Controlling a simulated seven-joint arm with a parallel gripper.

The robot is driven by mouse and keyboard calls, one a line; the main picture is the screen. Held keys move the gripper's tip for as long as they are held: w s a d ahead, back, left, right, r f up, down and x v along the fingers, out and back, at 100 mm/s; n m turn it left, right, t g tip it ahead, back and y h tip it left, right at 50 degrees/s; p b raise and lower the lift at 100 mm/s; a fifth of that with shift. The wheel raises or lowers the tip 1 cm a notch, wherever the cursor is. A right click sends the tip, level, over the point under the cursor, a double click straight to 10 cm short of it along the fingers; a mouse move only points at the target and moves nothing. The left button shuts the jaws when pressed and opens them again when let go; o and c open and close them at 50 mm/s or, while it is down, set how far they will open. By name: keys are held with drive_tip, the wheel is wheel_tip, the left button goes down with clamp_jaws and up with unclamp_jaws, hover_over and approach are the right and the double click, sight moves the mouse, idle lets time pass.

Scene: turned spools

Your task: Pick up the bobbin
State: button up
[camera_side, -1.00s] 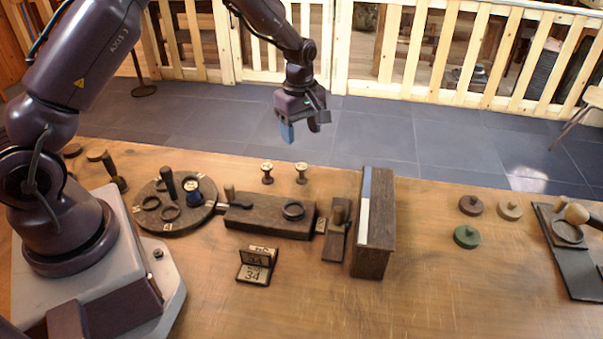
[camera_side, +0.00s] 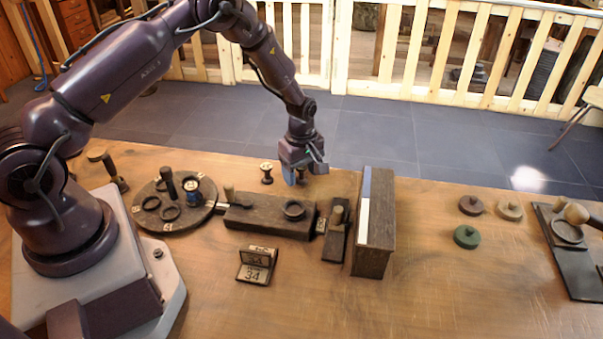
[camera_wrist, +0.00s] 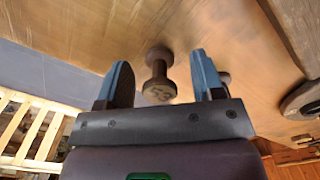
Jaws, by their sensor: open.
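My gripper (camera_side: 297,180), also in the wrist view (camera_wrist: 157,64), is empty. The left bobbin (camera_side: 267,173) stands clear beside my gripper. In the wrist view, another small round piece (camera_wrist: 225,77) shows partly behind the right finger.
A dark wooden block with a ring (camera_side: 262,217) lies in front of my gripper. A round board (camera_side: 178,220) with rings stands left, and a tall dark box (camera_side: 376,235) right. A number stand (camera_side: 256,266) is nearer.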

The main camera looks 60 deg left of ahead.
drive_tip(key=shift+f, duration=0.35)
drive_tip(key=c, duration=1)
drive_tip(key=shift+r, duration=0.1)
